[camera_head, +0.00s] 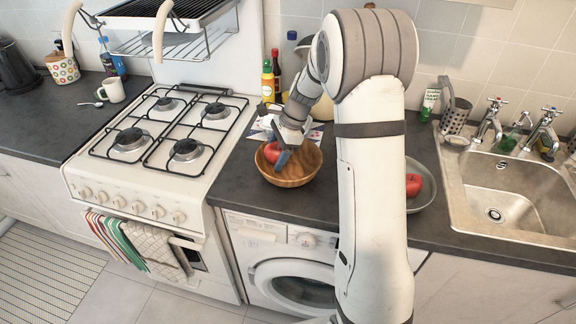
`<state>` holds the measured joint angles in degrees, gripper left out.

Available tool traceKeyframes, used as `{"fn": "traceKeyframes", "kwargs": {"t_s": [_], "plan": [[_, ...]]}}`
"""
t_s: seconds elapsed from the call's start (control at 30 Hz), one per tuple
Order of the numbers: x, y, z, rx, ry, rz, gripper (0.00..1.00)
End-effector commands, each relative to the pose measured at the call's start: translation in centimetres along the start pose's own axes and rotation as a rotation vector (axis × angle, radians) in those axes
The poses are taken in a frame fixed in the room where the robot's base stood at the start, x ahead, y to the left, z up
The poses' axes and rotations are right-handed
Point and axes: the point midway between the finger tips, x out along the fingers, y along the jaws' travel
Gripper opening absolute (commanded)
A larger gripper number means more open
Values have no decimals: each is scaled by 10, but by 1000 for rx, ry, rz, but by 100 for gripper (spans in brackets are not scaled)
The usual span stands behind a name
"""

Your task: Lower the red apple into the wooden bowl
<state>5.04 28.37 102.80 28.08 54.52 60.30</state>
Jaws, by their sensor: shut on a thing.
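The wooden bowl (290,178) stands on the dark counter between the stove and the sink. A red apple (272,152) shows at the bowl's left inner side, beside my fingers. My gripper (281,158) points down over the bowl and is shut on this apple. The fingers partly hide the apple, and I cannot tell whether it touches the bowl's inside. A second red apple (413,185) lies in a grey dish to the right, partly behind my arm.
The grey dish (427,199) sits near the sink (500,190), partly hidden by my arm. Bottles (268,82) stand behind the bowl, with papers (262,122) between. The gas stove (165,130) is at the left. Bare counter (245,185) shows in front of the bowl.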

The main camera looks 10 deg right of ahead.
Motion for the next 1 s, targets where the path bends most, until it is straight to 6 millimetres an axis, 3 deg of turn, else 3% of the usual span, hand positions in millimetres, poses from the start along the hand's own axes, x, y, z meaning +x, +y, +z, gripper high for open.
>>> {"fn": "traceKeyframes", "kwargs": {"t_s": [0.03, 0.07, 0.33, 0.67, 1.0], "plan": [[0, 0, 0, 0, 0, 0, 35], [0, 0, 0, 0, 0, 0, 63], [0, 0, 0, 0, 0, -1, 85], [-4, 0, 0, 0, 0, -2, 87], [-58, -1, -1, -1, 1, -4, 87]]}}
